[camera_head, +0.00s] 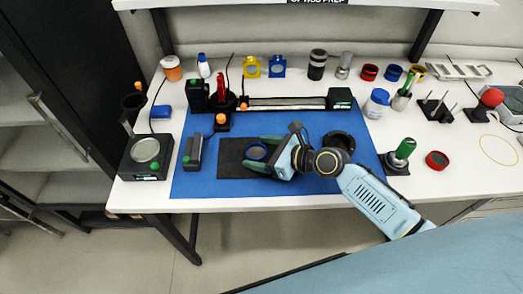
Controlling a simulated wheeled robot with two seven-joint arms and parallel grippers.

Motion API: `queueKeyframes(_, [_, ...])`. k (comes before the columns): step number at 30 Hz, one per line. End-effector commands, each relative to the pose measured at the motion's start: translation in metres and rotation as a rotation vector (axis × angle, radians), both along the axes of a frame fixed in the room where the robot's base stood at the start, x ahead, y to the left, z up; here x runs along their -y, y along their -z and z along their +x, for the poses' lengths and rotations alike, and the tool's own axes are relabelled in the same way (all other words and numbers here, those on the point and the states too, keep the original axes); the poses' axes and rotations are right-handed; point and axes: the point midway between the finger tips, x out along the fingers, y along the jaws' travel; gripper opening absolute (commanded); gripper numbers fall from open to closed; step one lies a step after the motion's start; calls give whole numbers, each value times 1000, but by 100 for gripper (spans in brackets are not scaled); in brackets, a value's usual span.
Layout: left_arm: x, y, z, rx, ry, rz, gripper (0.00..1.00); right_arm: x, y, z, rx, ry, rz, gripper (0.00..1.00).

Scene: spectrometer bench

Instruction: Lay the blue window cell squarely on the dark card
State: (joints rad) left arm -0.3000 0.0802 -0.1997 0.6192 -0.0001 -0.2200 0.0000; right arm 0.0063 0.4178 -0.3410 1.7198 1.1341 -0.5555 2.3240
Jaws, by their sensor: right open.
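The dark card (230,160) lies on the blue mat, left of its middle. A round cell with a blue rim (256,152), which looks like the blue window cell, appears to lie on the right part of the card. My right gripper (254,153) reaches in from the right. Its two green fingers are open, one on the far side of the cell and one on the near side. I cannot tell whether a finger touches the cell. The gripper hides the card's right end. My left gripper is not in view.
Another blue ring (393,72) stands at the back between a red ring (369,72) and a yellow one. A rail unit (287,104) crosses the back of the blue mat (300,191). A dark round piece (339,141) is behind my right wrist. The mat's front strip is clear.

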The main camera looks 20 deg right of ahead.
Motion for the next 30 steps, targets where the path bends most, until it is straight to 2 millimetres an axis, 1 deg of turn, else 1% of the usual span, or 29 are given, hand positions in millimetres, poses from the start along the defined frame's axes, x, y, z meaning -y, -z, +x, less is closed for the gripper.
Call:
queueKeyframes(2, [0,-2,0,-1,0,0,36,0,-5,0,1,0,-1,73])
queueKeyframes(5, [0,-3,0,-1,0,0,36,9,-7,-9,-2,0,-2,73])
queueKeyframes(15, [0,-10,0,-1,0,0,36,55,-35,-58,-3,-1,-3,73])
queueKeyframes(18, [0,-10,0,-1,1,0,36,65,-41,-68,-2,-1,-2,73])
queueKeyframes(24, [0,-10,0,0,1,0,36,76,-48,-79,0,-2,-2,73])
queueKeyframes(30, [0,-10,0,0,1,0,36,77,-50,-80,0,-1,1,73])
